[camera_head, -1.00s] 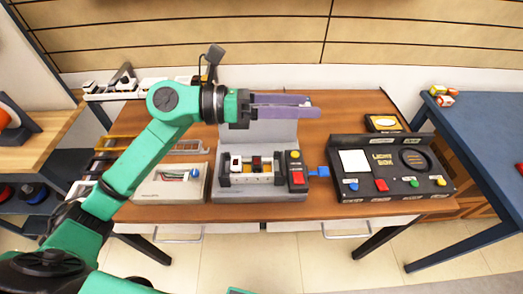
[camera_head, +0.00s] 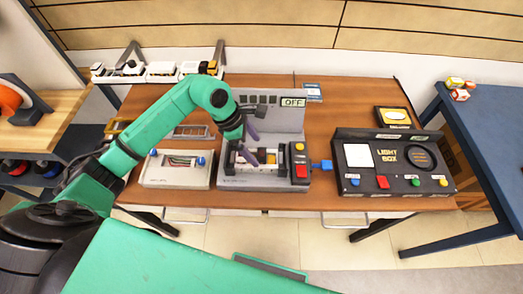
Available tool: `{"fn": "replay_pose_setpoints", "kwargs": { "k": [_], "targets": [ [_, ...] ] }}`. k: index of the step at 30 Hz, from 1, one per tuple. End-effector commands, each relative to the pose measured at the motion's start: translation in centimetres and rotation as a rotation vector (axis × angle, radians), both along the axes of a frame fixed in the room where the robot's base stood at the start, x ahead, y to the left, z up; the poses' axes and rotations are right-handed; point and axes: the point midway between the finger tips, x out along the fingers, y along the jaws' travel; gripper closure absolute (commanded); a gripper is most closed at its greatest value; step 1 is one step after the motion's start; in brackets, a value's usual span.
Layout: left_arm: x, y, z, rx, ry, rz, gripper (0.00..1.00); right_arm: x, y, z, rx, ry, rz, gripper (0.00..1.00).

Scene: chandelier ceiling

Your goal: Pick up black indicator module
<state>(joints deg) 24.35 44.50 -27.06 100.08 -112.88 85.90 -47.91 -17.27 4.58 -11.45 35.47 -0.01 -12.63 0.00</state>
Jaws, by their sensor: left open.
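My left gripper (camera_head: 250,144) reaches down over the grey device with the "OFF" panel (camera_head: 252,184) on the wooden table. Its purple fingers are apart, pointing down at the device's module rack, with no object visibly held between them. My right gripper is not in view.
A red button block (camera_head: 299,172) adjoins the device, with a blue connector (camera_head: 321,165) beside it. A black light box (camera_head: 393,164) stands to the right, a pale box with blue knobs (camera_head: 176,170) to the left. White modules (camera_head: 161,72) line the back left.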

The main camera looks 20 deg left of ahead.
Motion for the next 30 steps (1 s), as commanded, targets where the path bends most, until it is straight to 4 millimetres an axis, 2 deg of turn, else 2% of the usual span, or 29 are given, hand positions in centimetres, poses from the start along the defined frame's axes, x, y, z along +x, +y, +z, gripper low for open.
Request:
{"fn": "replay_pose_setpoints", "kwargs": {
  "k": [1,4,10,14,15,17,26,30],
  "targets": [
    [0.0,-0.5,-0.3,-0.004,0.006,0.0,0.07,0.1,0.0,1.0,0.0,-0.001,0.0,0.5],
    [0.2,-0.9,-1.7,-0.002,0.003,0.0,0.07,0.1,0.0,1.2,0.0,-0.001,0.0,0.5],
    [0.2,-0.9,-2.0,0.0,-0.001,-0.001,0.07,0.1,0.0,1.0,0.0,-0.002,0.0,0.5],
    [0.2,-0.9,-2.0,-0.001,0.0,0.0,0.57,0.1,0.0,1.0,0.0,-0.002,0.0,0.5],
    [0.2,-0.9,-2.0,-0.001,0.0,0.0,0.72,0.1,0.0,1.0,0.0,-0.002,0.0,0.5],
    [0.2,-0.9,-2.0,-0.001,0.0,0.0,0.95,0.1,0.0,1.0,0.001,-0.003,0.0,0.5],
    [0.3,-0.8,-1.7,-0.001,-0.002,-0.001,0.97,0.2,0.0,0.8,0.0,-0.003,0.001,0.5],
    [0.4,-0.9,-0.4,-0.001,-0.005,-0.001,0.97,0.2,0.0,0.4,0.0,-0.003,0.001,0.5]
  ]
}}
